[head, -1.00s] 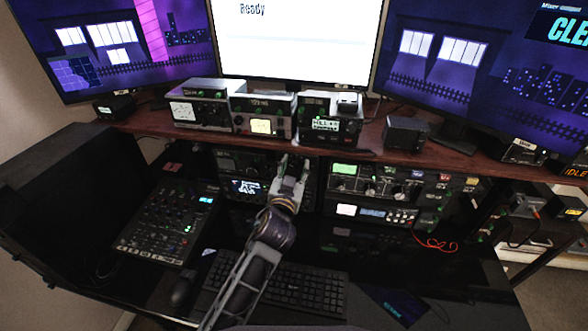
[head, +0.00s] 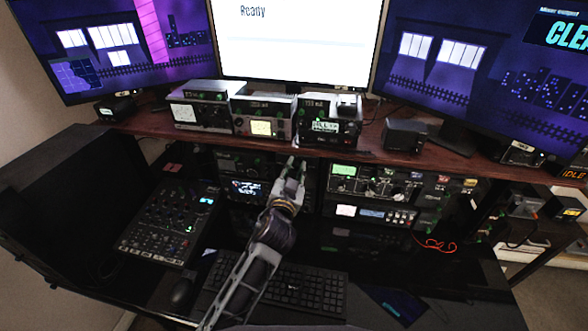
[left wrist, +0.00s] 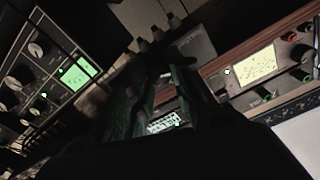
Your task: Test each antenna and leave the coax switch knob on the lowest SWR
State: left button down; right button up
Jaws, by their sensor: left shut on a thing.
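My left gripper (head: 296,165) is at the front of the desk rack, just under the shelf's front edge. Its fingers are close together around a small part they mostly hide; it appears to be the coax switch knob. In the left wrist view the dark fingers (left wrist: 163,82) reach toward a grey box (left wrist: 195,42) with several round connectors beside it, which looks like the coax switch. On the shelf stand a box with a white meter face (head: 185,113), one with a cream lit display (head: 261,127) and one with a greenish-white display (head: 325,127). My right gripper is not in view.
Rack radios (head: 375,180) with knobs are right of my gripper. A mixer (head: 168,222) stands left, and a keyboard (head: 300,290) lies below my forearm. The wooden shelf (head: 440,155) overhangs the rack. A black box (head: 405,135) sits on it.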

pick_arm(q)
jog(key=shift+r+m+p, duration=0.1)
jog(key=shift+m+p, duration=0.25)
jog(key=shift+m, duration=0.45)
jog(key=shift+m+p, duration=0.4)
jog(key=shift+m, duration=0.4)
jog(key=shift+d+m+p, duration=0.1)
jog(key=shift+m+p, duration=0.3)
jog(key=shift+m, duration=1)
jog(key=c, duration=1.3)
grip_release()
jog(key=shift+o, duration=0.2)
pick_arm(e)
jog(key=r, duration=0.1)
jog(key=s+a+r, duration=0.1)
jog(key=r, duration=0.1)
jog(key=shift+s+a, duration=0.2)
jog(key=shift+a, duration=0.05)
